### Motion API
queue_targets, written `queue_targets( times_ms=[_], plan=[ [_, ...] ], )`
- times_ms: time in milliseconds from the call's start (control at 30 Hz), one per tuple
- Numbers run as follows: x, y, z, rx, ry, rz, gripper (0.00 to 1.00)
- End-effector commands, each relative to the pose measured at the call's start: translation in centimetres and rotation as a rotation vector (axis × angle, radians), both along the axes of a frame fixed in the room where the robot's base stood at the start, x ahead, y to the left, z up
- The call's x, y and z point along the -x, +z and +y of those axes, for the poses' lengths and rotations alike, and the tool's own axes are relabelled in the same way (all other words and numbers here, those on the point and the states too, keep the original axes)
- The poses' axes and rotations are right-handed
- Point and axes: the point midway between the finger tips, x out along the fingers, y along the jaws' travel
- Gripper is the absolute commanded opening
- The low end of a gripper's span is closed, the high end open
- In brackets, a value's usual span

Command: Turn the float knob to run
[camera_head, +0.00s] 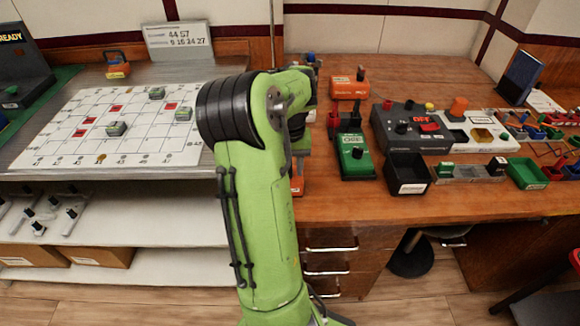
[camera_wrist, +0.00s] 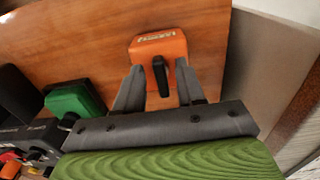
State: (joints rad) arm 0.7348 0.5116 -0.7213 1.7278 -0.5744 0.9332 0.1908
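An orange box (camera_wrist: 160,42) with a black lever-shaped knob (camera_wrist: 160,76) is ahead of my gripper (camera_wrist: 158,98) in the wrist view. The gripper is open, one finger on each side of the knob. I cannot tell whether the fingers touch it. The box's label is upside down and too blurred to read, so I cannot confirm this is the float knob. In the head view my arm covers most of this area; an orange patch (camera_head: 297,186) shows just below the gripper.
A green box (camera_head: 355,155) with a black knob stands to the right. Another orange box (camera_head: 349,88) is behind it. A black bin (camera_head: 408,174) and a dark panel (camera_head: 411,128) are farther right. A calendar board (camera_head: 75,140) lies at left.

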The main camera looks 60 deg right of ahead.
Motion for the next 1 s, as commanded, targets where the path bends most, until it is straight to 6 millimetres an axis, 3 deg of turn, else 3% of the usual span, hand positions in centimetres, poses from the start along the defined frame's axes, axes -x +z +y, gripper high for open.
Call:
queue_targets(
  times_ms=[33, 233, 667, 1000],
  plan=[
    [0.0, 0.02, 0.0, 0.0, 0.0, 0.0, 0.3],
    [-0.01, 0.03, 0.0, 0.0, 0.0, 0.0, 0.0],
    [-0.03, 0.18, 0.06, -0.002, -0.046, 0.001, 0.0],
    [-0.2, 0.38, 0.16, -0.004, -0.282, 0.002, 0.0]
  ],
)
